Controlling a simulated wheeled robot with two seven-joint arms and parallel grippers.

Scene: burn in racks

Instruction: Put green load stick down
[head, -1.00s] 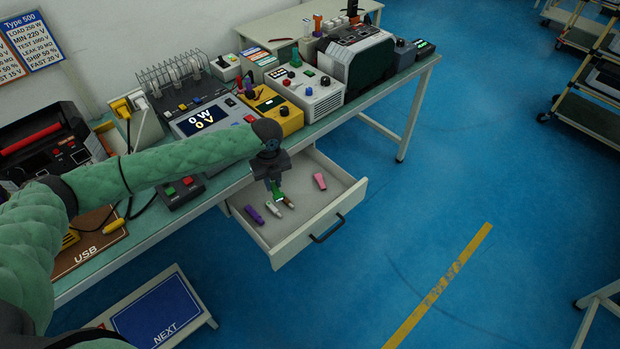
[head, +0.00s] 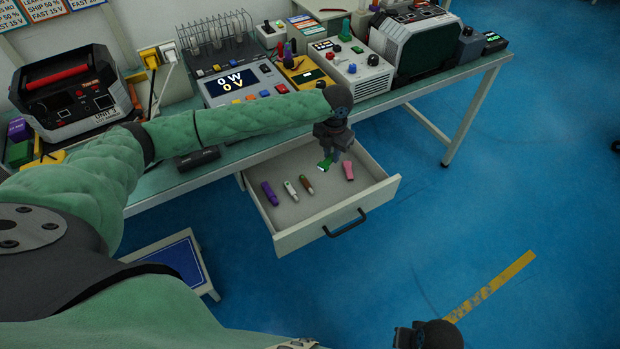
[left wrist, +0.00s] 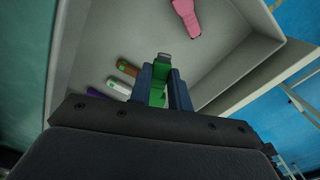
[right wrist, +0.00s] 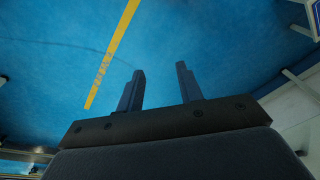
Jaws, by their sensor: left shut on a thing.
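The green load stick (left wrist: 158,92) is between the fingers of my left gripper (left wrist: 165,85), which is shut on it. In the head view the left gripper (head: 329,160) is over the open drawer (head: 310,226), with the green stick (head: 324,164) at its tips. I cannot tell whether the stick touches the drawer floor. A purple stick (head: 269,192), a white stick (head: 291,190) and a brown stick (head: 306,184) lie to its left, a pink stick (head: 348,171) to its right. My right gripper (right wrist: 160,88) is open and empty above the floor.
The workbench (head: 430,92) above the drawer carries a power meter (head: 240,84), a yellow box (head: 300,72), a white box (head: 355,70) and a large black unit (head: 72,95). A blue NEXT board (head: 178,260) stands low at left. Floor right of the drawer is clear.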

